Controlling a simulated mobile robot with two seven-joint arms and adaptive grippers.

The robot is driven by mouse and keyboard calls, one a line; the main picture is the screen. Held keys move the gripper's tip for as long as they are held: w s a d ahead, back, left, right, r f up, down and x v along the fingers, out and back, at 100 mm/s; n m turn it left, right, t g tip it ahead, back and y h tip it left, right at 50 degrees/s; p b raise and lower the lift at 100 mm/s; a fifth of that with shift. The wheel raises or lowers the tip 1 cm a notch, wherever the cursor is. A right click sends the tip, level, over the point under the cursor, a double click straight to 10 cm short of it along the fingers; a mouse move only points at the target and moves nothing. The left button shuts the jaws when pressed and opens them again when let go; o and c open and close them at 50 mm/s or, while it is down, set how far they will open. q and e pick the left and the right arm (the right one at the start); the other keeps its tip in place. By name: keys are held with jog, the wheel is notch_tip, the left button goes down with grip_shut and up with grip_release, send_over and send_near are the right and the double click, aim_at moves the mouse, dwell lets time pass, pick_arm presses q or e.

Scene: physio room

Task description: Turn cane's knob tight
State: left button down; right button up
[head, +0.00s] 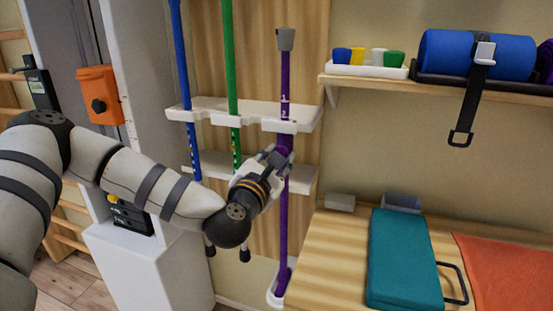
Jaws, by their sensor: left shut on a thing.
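A purple cane (284,215) stands upright in a white wall rack (265,122), with a grey tip (285,39) at its top and its lower end in a white cup (274,293). My left gripper (279,157) is shut at the cane's middle, between the rack's two shelves. A purple part, likely the knob, shows between its fingers; the fingers hide most of it. I cannot tell how tight the knob is. My right gripper is not in view.
A blue cane (182,60) and a green cane (229,60) stand left of the purple one. An orange box (99,95) is on the grey column at left. At right, a shelf (440,87) hangs above a wooden table (335,250) with a teal pad (403,258).

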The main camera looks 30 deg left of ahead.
pick_arm(q)
jog(key=m, duration=2.7)
jog(key=shift+w+r, duration=0.1)
jog(key=shift+r, duration=0.2)
jog(key=shift+m, duration=0.3)
jog(key=c, duration=1.2)
grip_release()
jog(key=shift+f, duration=0.1)
